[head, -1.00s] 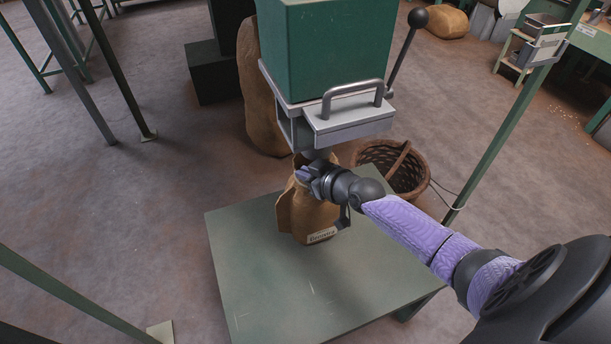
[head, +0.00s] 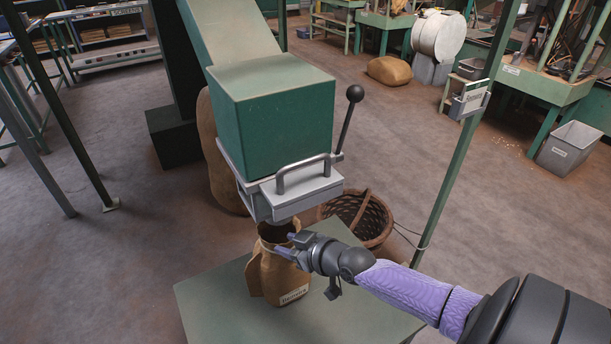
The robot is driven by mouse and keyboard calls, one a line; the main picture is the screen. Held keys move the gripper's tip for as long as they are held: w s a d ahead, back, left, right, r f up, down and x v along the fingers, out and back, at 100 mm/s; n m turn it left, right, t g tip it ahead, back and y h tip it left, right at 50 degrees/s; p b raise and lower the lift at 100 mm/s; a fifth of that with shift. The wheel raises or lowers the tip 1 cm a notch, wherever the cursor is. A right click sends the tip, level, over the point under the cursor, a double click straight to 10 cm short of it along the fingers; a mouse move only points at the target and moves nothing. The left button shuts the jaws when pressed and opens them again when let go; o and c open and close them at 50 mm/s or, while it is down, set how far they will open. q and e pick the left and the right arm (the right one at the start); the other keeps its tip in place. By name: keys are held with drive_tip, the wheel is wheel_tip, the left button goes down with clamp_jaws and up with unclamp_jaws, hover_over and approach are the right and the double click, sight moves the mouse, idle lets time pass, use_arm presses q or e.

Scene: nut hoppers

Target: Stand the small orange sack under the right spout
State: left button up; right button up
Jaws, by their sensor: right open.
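A small orange-brown sack (head: 278,272) with a printed label stands upright on the green table (head: 225,310). Its open mouth is just below the spout (head: 281,217) under the green hopper (head: 272,120). I cannot tell whether the fingertips touch the cloth. My left gripper is not in view.
The hopper's metal slide with a handle (head: 303,174) and a black-knobbed lever (head: 350,115) hang close above my gripper. A wicker basket (head: 375,222) is behind the table. A green post (head: 463,140) rises at right. The table's left front is bare.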

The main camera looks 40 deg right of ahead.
drive_tip(key=a+p+v, duration=0.1)
drive_tip(key=p+v, duration=0.1)
drive_tip(key=v, duration=0.3)
drive_tip(key=s+f+m+g+h, duration=0.1)
drive_tip(key=s+f+g+h, duration=0.45)
drive_tip(key=s+f, duration=1.6)
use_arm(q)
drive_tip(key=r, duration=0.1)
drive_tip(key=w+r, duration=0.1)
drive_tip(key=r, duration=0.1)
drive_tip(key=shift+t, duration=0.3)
use_arm(e)
drive_tip(key=s+a+f+g+y, duration=0.1)
drive_tip(key=s+a+f+g, duration=0.1)
drive_tip(key=s, duration=0.4)
drive_tip(key=s+a+f+n+g+y, duration=0.1)
drive_tip(key=s+a+g, duration=0.1)
drive_tip(key=s, duration=0.4)
drive_tip(key=s+a+f+g+y, duration=0.1)
drive_tip(key=s+a+f+g, duration=0.1)
drive_tip(key=s, duration=0.4)
drive_tip(key=shift+a+f+g, duration=0.35)
drive_tip(key=shift+a+g, duration=0.25)
drive_tip(key=shift+g, duration=0.65)
